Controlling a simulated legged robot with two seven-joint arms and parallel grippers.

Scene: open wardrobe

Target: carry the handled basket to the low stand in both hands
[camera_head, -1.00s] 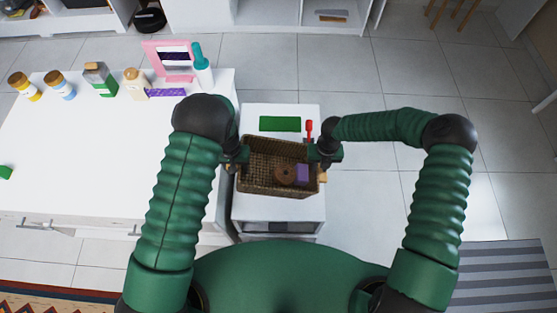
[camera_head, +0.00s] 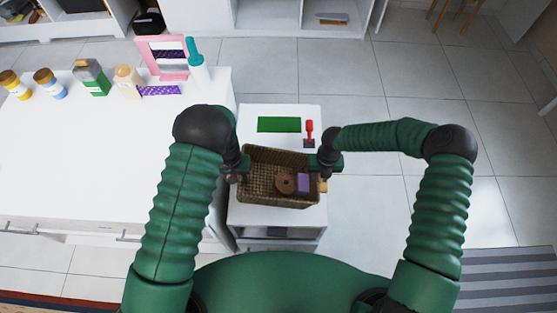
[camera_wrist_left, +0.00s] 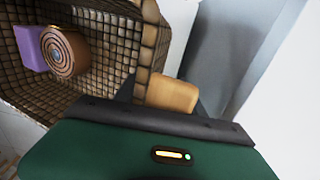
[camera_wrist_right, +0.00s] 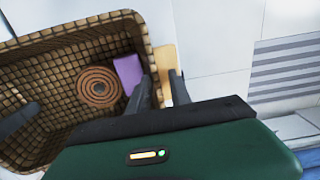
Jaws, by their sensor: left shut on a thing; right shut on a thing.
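The brown woven basket (camera_head: 262,184) is between my two hands, over the low white stand (camera_head: 247,215). Inside it lie a round brown ringed thing (camera_head: 285,184) and a purple block (camera_head: 303,182). My left gripper (camera_head: 238,172) is shut at the basket's left end, where a wooden handle (camera_wrist_left: 172,94) shows in the left wrist view. My right gripper (camera_head: 325,175) is shut on the right handle (camera_wrist_right: 166,66), seen in the right wrist view. The basket looks roughly level. I cannot tell whether its bottom touches the stand.
A green mat (camera_head: 279,124) and a red-handled thing (camera_head: 309,132) are on the stand's far part. A white table (camera_head: 90,150) at left bears several bottles, a pink frame (camera_head: 163,58) and a teal-topped bottle (camera_head: 196,66). Tiled floor is clear at right.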

